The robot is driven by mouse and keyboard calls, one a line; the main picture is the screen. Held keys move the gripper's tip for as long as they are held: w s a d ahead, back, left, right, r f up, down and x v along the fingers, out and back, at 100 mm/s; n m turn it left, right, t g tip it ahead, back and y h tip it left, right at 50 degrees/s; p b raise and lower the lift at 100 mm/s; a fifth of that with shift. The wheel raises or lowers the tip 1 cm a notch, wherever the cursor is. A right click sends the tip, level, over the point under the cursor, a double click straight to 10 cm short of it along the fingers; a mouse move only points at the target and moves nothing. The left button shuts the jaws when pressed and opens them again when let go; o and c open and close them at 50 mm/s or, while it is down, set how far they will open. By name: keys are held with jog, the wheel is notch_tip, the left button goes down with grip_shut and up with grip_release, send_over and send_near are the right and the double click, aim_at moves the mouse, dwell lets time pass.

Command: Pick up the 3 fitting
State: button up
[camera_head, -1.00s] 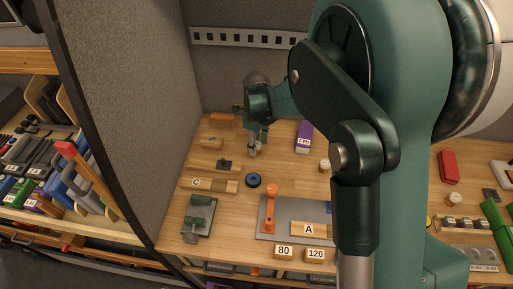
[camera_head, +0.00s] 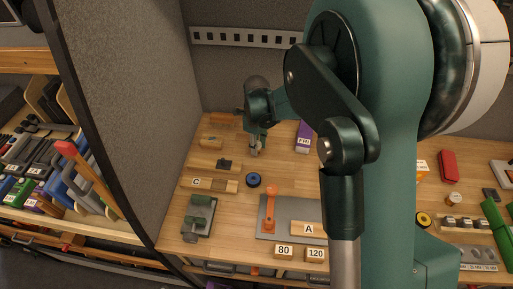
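I cannot pick out a fitting marked 3, as the labels are too small to read. My gripper (camera_head: 255,151) is small and far off, pointing down low over the back left of the bench. Its fingers look close together. Whether they are open or hold something is too small to tell. A grey tray (camera_head: 477,267) at the right front carries several small round metal parts and a label strip. A small wooden cylinder (camera_head: 453,198) stands behind that tray.
Near my gripper are a purple box (camera_head: 304,136), a black-and-blue ring (camera_head: 253,180), a small dark block (camera_head: 224,164) and a wooden block (camera_head: 211,143). A grey plate (camera_head: 277,232) with an orange handle (camera_head: 270,204) lies in front. My arm hides the middle right.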

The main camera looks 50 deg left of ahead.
jog(key=shift+r, duration=0.15)
jog(key=shift+c, duration=0.3)
jog(key=shift+r, duration=4.9)
jog(key=shift+w, duration=0.15)
